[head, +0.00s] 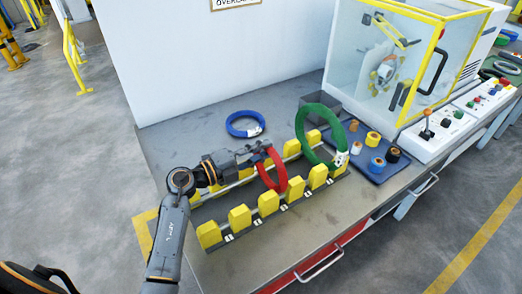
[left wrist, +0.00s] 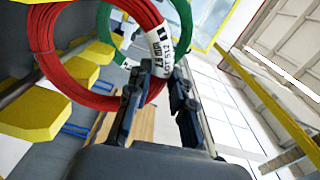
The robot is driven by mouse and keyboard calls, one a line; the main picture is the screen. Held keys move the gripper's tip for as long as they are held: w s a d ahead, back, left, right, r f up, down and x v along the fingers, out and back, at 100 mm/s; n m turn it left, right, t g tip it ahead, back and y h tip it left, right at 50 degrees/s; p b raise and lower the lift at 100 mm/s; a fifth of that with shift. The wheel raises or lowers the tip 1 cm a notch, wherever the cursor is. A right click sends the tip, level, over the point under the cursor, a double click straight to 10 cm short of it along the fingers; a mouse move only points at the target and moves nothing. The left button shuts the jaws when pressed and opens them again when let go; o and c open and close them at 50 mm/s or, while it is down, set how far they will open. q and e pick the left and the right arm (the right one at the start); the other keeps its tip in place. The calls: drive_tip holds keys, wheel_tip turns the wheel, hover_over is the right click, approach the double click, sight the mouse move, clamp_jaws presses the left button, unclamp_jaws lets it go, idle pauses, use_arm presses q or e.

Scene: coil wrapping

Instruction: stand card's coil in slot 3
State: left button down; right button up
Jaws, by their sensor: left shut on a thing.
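A red coil (head: 284,177) stands upright between the yellow posts of the rack (head: 240,217), near its middle. My left gripper (head: 263,149) is shut on the coil's upper part. In the left wrist view the red coil (left wrist: 42,50) has a white printed label between the fingers (left wrist: 158,82). Its lower edge is down between the post rows; I cannot tell whether it touches the rack. A larger green coil (head: 342,128) stands upright toward the rack's right end. A blue coil (head: 240,135) lies flat on the table behind. Slot numbers are too small to read. My right gripper is not in view.
A dark mat (head: 349,163) with several small tape rolls lies right of the rack. A grey bin (head: 322,97) and a yellow-framed clear machine enclosure (head: 417,62) stand behind. The bench (head: 187,137) is clear at the back left. A sign at the top is cut off.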

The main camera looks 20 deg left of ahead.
use_arm(q)
drive_tip(key=shift+f, duration=0.4)
drive_tip(key=c, duration=1.1)
unclamp_jaws()
drive_tip(key=shift+f, duration=0.1)
drive_tip(key=shift+s+a, duration=0.1)
drive_tip(key=v, duration=1.1)
drive_tip(key=shift+s+a, duration=0.25)
drive_tip(key=shift+s, duration=0.1)
